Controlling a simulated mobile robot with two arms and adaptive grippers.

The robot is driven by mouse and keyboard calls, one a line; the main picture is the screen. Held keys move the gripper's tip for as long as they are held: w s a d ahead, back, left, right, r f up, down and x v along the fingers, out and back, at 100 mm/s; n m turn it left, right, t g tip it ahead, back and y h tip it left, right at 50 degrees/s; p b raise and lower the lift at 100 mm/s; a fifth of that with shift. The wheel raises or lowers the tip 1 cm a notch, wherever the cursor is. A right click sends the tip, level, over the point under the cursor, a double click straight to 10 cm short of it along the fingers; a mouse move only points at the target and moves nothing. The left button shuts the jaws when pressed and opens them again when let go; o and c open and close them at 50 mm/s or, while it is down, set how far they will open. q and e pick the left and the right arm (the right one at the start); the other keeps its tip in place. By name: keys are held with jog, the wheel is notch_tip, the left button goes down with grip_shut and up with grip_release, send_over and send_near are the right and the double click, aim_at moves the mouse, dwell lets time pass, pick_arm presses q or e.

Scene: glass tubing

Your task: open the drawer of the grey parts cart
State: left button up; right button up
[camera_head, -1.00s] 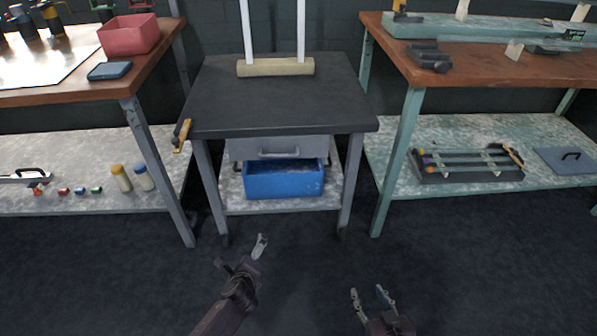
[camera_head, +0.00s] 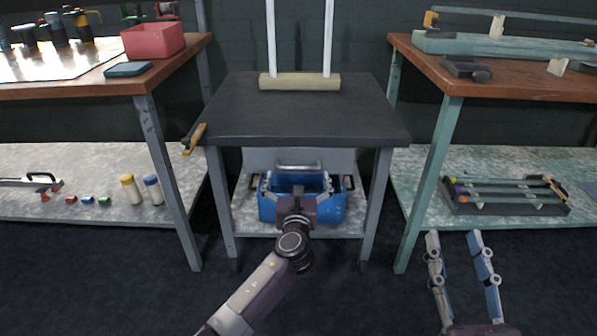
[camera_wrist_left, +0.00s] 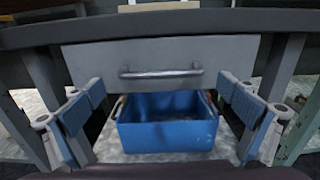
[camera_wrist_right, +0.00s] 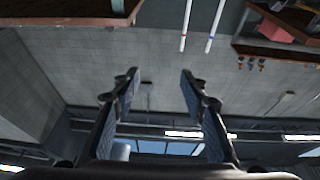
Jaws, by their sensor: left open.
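The grey parts cart (camera_head: 300,115) stands in the middle with a dark top. Its grey drawer (camera_wrist_left: 220,55) looks closed under the top, with a metal bar handle (camera_wrist_left: 160,73) across its front. The handle also shows in the head view (camera_head: 298,166). My left gripper (camera_head: 298,178) is in front of the cart, pointing at the drawer. It is open and empty, its fingers (camera_wrist_left: 160,105) spread wide to both sides and below the handle, apart from it. My right gripper (camera_head: 455,238) is open and empty, right of the cart, fingers pointing up.
A blue bin (camera_head: 335,208) sits on the cart's lower shelf, partly behind my left gripper. A yellow-handled tool (camera_head: 195,138) hangs at the cart's left edge. Workbenches stand left (camera_head: 150,85) and right (camera_head: 510,80). White tubes in a wooden block (camera_head: 300,82) stand on top.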

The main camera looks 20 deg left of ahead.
aim_at(298, 169)
pick_arm(q)
jog(key=b+x, duration=0.1)
jog(key=x, duration=0.2)
jog(key=shift+w+a+f, duration=0.1)
jog(key=shift+w+a, duration=0.05)
jog(key=shift+w, duration=0.4)
pick_arm(e)
jog(key=s+r+t+y, duration=0.1)
jog(key=s+r+t, duration=0.3)
jog(key=r, duration=0.3)
jog(key=shift+s+r+y, duration=0.2)
jog(key=shift+y, duration=0.1)
jog(key=shift+d, duration=0.1)
